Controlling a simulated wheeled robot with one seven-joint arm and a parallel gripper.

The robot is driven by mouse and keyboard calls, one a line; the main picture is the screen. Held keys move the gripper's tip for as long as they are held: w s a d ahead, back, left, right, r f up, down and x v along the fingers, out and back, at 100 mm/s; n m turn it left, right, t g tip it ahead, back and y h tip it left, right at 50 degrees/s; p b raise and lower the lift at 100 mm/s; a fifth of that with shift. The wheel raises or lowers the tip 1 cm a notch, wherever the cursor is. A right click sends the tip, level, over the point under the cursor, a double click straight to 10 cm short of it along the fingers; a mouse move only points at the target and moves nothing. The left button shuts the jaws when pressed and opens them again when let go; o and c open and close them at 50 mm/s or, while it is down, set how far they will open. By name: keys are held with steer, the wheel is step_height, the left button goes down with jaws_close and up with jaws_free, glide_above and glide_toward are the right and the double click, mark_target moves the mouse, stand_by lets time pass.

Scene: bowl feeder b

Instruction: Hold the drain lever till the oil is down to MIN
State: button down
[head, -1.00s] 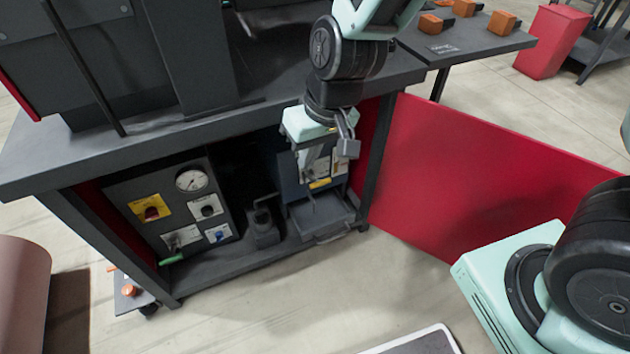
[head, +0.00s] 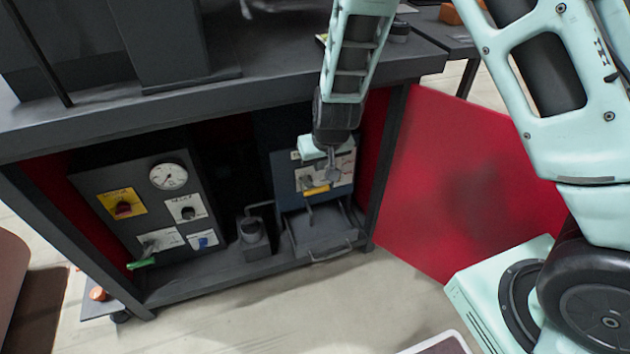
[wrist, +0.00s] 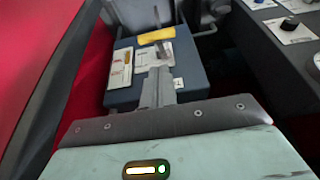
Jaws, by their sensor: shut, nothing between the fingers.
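My gripper (head: 332,176) is shut and empty in front of the tank, close to the lever. A white plate (wrist: 120,67) on the tank front may carry the level gauge; the oil level and MIN mark are too small to read.
A drip tray (head: 322,232) lies below the tank, with a small grey pot (head: 252,235) to its left. A panel (head: 150,205) with a dial (head: 168,176), knobs and a green-handled lever (head: 141,263) stands farther left. The red door (head: 460,175) is open at right.

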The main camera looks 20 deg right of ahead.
mark_target(315, 189)
steer(key=b+x, duration=0.4)
steer(key=x, duration=0.6)
steer(key=shift+f, duration=0.2)
